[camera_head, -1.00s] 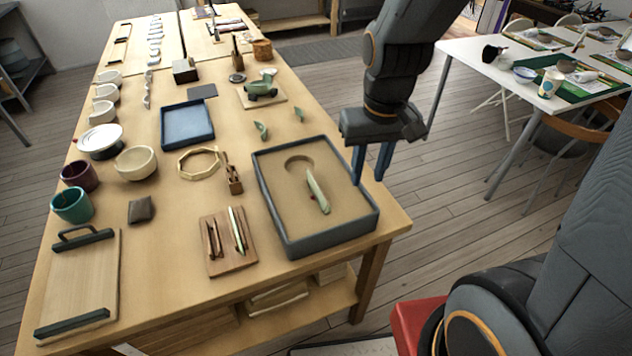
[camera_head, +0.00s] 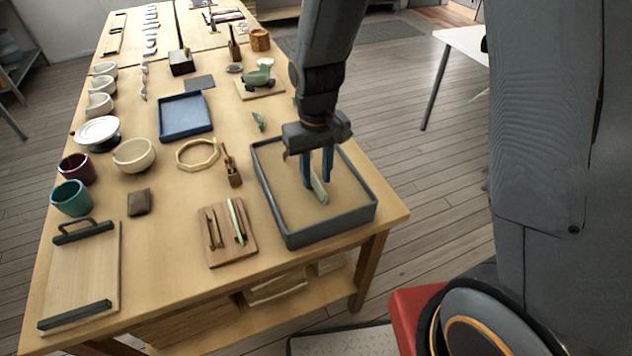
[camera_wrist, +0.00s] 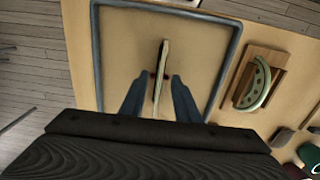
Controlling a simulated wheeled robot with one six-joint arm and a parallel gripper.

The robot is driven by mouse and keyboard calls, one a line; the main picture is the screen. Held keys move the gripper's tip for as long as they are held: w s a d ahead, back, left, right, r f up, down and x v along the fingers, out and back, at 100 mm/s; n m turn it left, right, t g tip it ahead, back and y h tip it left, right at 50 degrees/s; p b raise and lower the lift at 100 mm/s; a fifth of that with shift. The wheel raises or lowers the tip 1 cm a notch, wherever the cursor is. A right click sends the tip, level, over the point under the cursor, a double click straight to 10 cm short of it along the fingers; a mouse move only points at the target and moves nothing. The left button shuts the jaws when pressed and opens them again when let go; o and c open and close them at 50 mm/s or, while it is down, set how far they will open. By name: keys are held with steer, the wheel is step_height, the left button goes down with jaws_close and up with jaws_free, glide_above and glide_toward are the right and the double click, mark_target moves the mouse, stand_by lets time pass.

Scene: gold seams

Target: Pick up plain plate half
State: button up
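The plain plate half (camera_head: 319,188) is a thin pale green piece standing on edge in the sand-coloured bed of the grey-rimmed tray (camera_head: 342,235). In the wrist view the plate half (camera_wrist: 161,62) shows edge-on, as a narrow strip. My gripper (camera_head: 318,183) is above the tray with its blue fingers pointing down around the upper part of the plate half. In the wrist view my gripper (camera_wrist: 160,77) is open, one finger on each side of the strip, with gaps visible. Small red marks show near the fingertips.
Left of the tray, a wooden stand (camera_head: 228,250) holds another green half; the wrist view shows holes in that half (camera_wrist: 252,87). A small wooden tool block (camera_head: 231,172), an octagonal ring (camera_head: 197,154) and a blue tray (camera_head: 185,133) lie further left. The tray's raised walls surround my fingers.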

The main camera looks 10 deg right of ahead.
steer(key=shift+f, duration=0.8)
jaws_close()
